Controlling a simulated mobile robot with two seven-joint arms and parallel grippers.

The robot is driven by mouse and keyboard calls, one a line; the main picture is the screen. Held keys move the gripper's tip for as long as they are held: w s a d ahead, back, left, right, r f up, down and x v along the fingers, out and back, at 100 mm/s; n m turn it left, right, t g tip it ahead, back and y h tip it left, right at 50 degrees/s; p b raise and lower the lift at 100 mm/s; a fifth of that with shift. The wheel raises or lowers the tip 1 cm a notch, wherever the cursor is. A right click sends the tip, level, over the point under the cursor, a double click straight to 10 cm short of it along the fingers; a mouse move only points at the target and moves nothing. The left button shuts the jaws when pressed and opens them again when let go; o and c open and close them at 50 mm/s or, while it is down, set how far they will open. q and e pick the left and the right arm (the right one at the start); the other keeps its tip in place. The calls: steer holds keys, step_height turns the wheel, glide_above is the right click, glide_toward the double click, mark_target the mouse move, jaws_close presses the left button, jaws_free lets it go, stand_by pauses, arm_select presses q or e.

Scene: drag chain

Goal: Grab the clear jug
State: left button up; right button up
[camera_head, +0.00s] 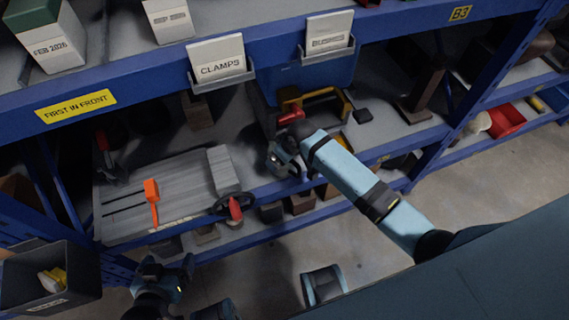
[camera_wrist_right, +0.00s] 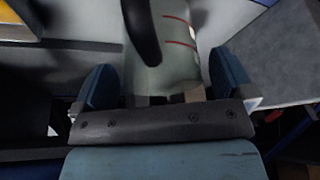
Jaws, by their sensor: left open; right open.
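The clear jug (camera_wrist_right: 175,62) shows in the right wrist view, with red marks on its side and a dark curved handle (camera_wrist_right: 141,30). It stands between the two spread blue fingers of my right gripper (camera_wrist_right: 164,84), which is open. I cannot tell whether the fingers touch it. In the head view my right gripper (camera_head: 285,158) reaches into the middle shelf, and I cannot make out the jug there. My left gripper (camera_head: 165,279) is open and empty low at the left, in front of the shelf rack and away from the jug.
A blue shelf rack (camera_head: 280,188) surrounds the right gripper. A grey machine-like block (camera_head: 165,195) with an orange clip (camera_head: 151,190) lies left of it. A yellow-handled toolbox (camera_head: 318,98) is behind. A dark bin (camera_head: 50,277) is at lower left. Label holders hang from the upper shelf.

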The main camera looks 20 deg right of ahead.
steer(key=shift+x, duration=1.35)
steer(key=c, duration=0.9)
